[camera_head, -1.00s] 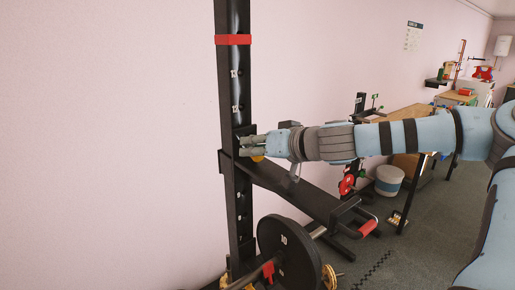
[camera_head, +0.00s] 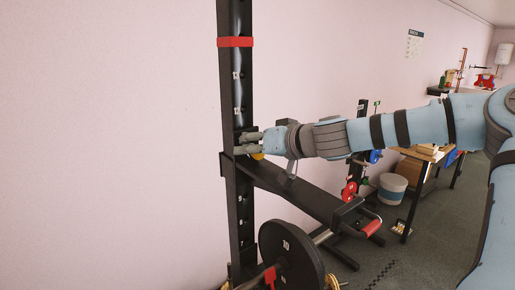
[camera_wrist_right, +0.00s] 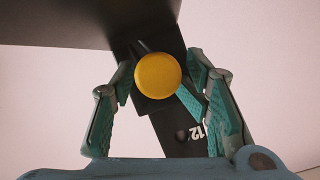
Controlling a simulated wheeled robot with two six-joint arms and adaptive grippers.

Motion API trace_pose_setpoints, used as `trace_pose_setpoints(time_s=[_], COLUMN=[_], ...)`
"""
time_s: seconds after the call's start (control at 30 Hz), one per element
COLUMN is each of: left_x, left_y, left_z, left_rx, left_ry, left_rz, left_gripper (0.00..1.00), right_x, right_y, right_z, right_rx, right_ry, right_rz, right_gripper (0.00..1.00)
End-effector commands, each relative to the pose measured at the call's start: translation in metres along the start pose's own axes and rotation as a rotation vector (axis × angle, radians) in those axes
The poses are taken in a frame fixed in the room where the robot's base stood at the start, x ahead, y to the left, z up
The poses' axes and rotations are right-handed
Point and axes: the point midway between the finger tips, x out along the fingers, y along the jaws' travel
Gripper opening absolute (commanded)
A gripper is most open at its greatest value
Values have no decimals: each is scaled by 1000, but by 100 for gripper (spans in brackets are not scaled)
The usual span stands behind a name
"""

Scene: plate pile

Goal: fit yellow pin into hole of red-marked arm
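A yellow round pin head (camera_wrist_right: 158,75) shows between the fingers of my right gripper in the right wrist view, in front of black metal. In the head view only a little of the yellow pin (camera_head: 257,156) shows below the gripper. My right gripper (camera_head: 239,144) is at the upright, its two fingers apart; the wrist view shows gaps beside the pin head. A black arm (camera_head: 300,193) with a red end (camera_head: 371,227) slopes from the upright. A black upright (camera_head: 236,75) has a red band (camera_head: 235,42) and numbered holes. My left gripper is out of view.
A black weight plate (camera_head: 290,255) marked 10 is on a bar below the arm. A pale wall stands behind the upright. A bucket (camera_head: 392,188) and a wooden workbench (camera_head: 430,152) are farther right.

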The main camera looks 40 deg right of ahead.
Motion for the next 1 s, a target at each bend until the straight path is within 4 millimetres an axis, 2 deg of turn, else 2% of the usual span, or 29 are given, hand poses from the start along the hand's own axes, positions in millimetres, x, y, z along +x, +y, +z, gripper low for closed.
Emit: trace_pose_setpoints(time_s=[0.53,0.67,0.83,1.0], left_x=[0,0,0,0], left_y=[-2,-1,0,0], left_z=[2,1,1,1], left_rx=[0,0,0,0], left_ry=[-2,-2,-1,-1], left_rz=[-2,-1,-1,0], left_gripper=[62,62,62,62], right_x=[-5,-20,-54,-72], right_y=[1,0,-3,0], right_z=[-1,-3,-2,-2], right_rx=[6,12,13,14], right_ry=[5,12,9,13], right_rz=[1,-1,-12,-2], right_gripper=[46,46,46,46])
